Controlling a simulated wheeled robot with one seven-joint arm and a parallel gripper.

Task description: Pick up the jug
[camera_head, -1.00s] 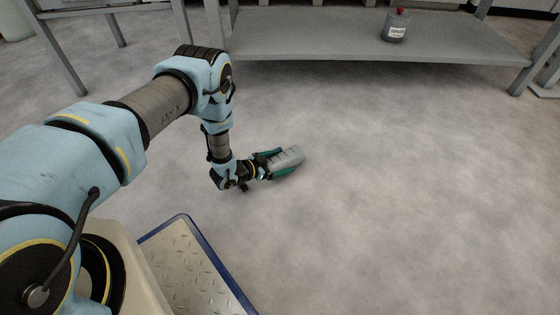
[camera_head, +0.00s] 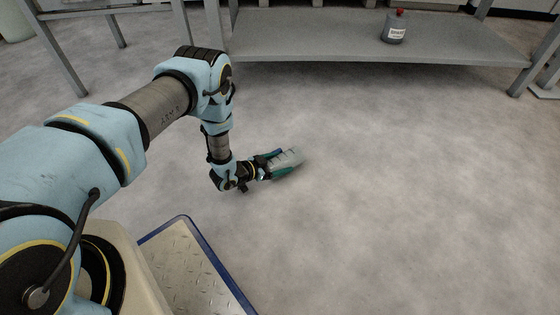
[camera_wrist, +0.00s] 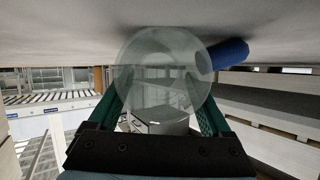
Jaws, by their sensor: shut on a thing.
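A pale grey object (camera_head: 290,157), which I take to be the jug, lies on its side between the teal fingers of my gripper (camera_head: 279,164), low over the floor. In the wrist view it shows end on as a see-through round shape (camera_wrist: 160,60) between the green fingers of my gripper (camera_wrist: 160,92). The fingers are shut on it. A blue cylinder (camera_wrist: 226,54) shows at its right; I cannot tell whether it is part of it. Whether the object touches the floor is unclear.
A grey bottle with a red cap (camera_head: 395,27) stands on a low grey shelf (camera_head: 320,38) at the back. The shelf's legs stand at left and right. The concrete floor (camera_head: 400,190) in front and to the right is clear.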

